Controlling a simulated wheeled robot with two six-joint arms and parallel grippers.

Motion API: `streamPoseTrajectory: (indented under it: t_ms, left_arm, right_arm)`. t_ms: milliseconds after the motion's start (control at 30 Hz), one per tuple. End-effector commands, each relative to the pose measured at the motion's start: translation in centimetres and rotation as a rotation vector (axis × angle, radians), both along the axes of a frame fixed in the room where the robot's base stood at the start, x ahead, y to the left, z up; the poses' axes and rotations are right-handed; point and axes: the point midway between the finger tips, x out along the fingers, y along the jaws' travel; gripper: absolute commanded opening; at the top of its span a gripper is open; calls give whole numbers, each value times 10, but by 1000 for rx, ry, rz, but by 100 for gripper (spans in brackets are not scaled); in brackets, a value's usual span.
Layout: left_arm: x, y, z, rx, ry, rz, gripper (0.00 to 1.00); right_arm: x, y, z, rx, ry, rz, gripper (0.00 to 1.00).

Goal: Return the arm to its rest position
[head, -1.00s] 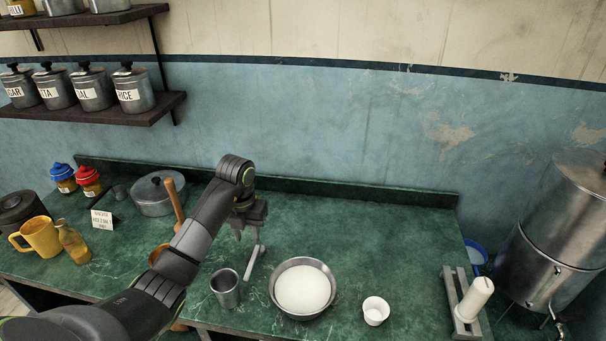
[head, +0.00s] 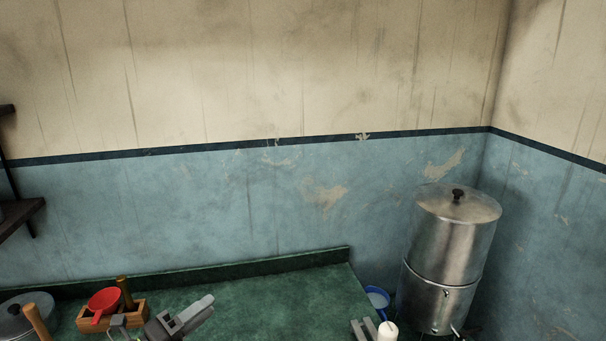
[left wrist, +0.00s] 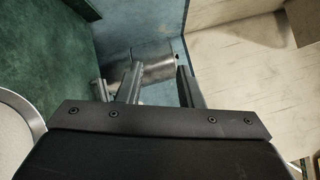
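My left gripper (head: 188,316) is at the lower left of the head view, above the green counter, with its fingers pointing up and to the right. In the left wrist view its two grey fingers (left wrist: 158,88) stand apart with nothing held between them. The steel tank shows beyond the gap there. Most of my left arm is below the head view's lower edge.
A steel tank (head: 450,255) stands right of the counter (head: 285,312), by a blue bucket (head: 377,300). A wooden box (head: 140,317) with a red ladle-like item (head: 104,300) and a pot (head: 14,318) are at left. A round pale rim (left wrist: 38,118) lies left in the wrist view.

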Motion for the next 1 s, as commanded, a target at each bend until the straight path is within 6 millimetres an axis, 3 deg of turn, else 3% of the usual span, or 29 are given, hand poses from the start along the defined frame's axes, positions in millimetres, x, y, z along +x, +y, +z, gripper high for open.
streamPoseTrajectory:
  t_ms: [200,367,500,700,833,1000]
  left_arm:
    - [-24,50,35,-436,-44,264,33]
    - [-46,100,31,-733,6,494,33]
    - [-73,140,5,-965,111,715,33]
    - [-126,174,-58,-1231,362,1038,33]
    - [-171,173,-104,-1351,585,1240,33]
    - [-230,153,-148,-1422,885,1445,33]
  right_arm:
    - [0,-1,0,-1,0,0,75]
    - [0,0,0,-1,0,0,75]
    - [0,0,0,-1,0,0,75]
    - [0,0,0,0,0,0,75]
    - [0,0,0,0,0,0,75]
    - [0,0,0,0,0,0,75]
